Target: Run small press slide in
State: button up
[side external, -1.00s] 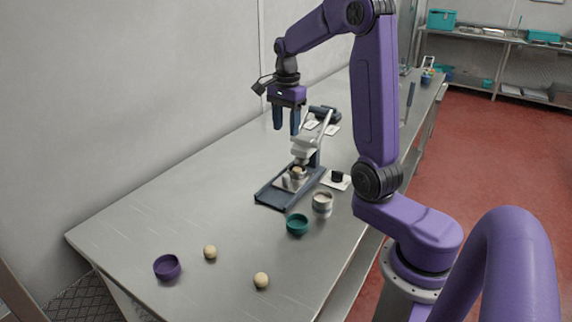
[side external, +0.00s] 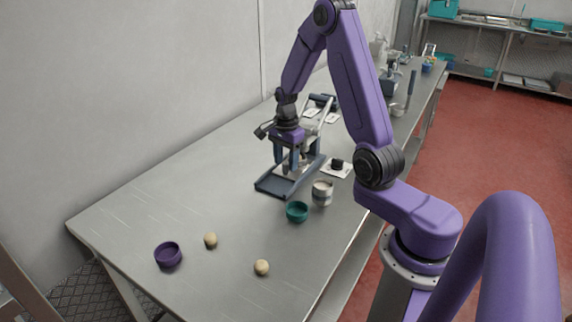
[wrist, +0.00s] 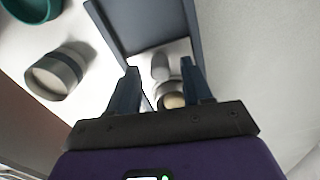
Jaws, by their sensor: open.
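The small press stands mid-table, with a dark blue base (side external: 270,188) and an upright frame behind it. Its pale metal slide (wrist: 180,49) lies between the dark blue rails (wrist: 118,27) in the wrist view. A small grey handle-like piece (wrist: 159,66) stands on the slide, beside a round holder with a cream dough ball (wrist: 173,101). My gripper (side external: 290,165) is low over the press, pointing down; it also shows in the wrist view (wrist: 159,72). Its fingers are apart, on either side of the grey piece. I cannot tell whether they touch it. My gripper hides much of the press.
A teal bowl (side external: 297,212) and a grey-and-cream container (side external: 322,194) stand close by the press. A purple bowl (side external: 168,254) and two dough balls (side external: 211,240) (side external: 261,267) are on the near table. A dark piece on a white pad (side external: 337,166) lies to the right.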

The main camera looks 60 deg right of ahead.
jog(key=shift+f, duration=0.95)
grip_shut()
jog(key=shift+d, duration=1.8)
grip_release()
jog(key=shift+r, duration=0.15)
notch_tip(320, 180, up, 17)
jog(key=shift+s+r, duration=0.1)
